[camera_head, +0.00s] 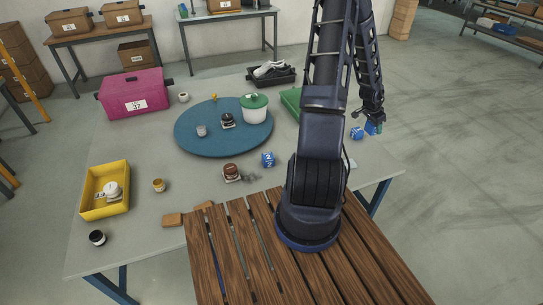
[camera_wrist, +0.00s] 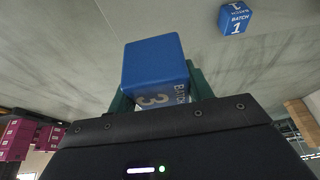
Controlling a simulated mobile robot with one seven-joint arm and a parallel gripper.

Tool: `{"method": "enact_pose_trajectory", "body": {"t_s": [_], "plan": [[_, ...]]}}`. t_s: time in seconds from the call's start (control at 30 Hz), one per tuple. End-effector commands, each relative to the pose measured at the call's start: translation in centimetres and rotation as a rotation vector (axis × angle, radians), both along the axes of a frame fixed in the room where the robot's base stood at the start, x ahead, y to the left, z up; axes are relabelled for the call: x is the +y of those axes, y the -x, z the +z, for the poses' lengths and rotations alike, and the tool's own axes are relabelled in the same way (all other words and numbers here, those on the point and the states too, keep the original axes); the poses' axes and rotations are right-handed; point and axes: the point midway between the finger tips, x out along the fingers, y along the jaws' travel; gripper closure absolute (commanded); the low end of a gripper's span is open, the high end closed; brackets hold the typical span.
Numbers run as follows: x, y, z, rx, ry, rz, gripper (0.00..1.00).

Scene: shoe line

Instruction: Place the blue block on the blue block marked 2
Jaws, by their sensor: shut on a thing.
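My gripper (camera_head: 373,120) is at the right side of the table, shut on a blue block (camera_head: 373,128). In the wrist view the held block (camera_wrist: 155,65) sits between the green fingers of my gripper (camera_wrist: 158,88) and shows "BATCH" and a 3. A second blue block (camera_head: 356,133) stands just left of my gripper; a blue block marked 1 (camera_wrist: 235,18) shows apart from the held one at the top right of the wrist view. Another blue block (camera_head: 268,159) stands near the table's middle, left of my arm; its mark is too small to read surely.
A blue round mat (camera_head: 185,140) bears a green-lidded white pot (camera_head: 254,108) and small items. A magenta box (camera_head: 133,92), a yellow bin (camera_head: 106,190) and a black tray with shoes (camera_head: 270,75) stand around. My arm partly hides a green container (camera_head: 291,101).

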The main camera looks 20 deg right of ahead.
Motion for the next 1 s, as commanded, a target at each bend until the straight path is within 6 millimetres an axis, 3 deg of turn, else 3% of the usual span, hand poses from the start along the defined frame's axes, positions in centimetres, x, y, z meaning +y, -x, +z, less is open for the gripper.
{"method": "enact_pose_trajectory", "body": {"t_s": [0.2,0.5,1.0], "plan": [[4.6,-4.5,0.7,0.002,0.003,0.091,0.75],[11.0,-9.2,1.6,0.005,0.004,0.209,0.75],[22.7,-14.9,2.9,0.004,0.007,0.403,0.75]]}}
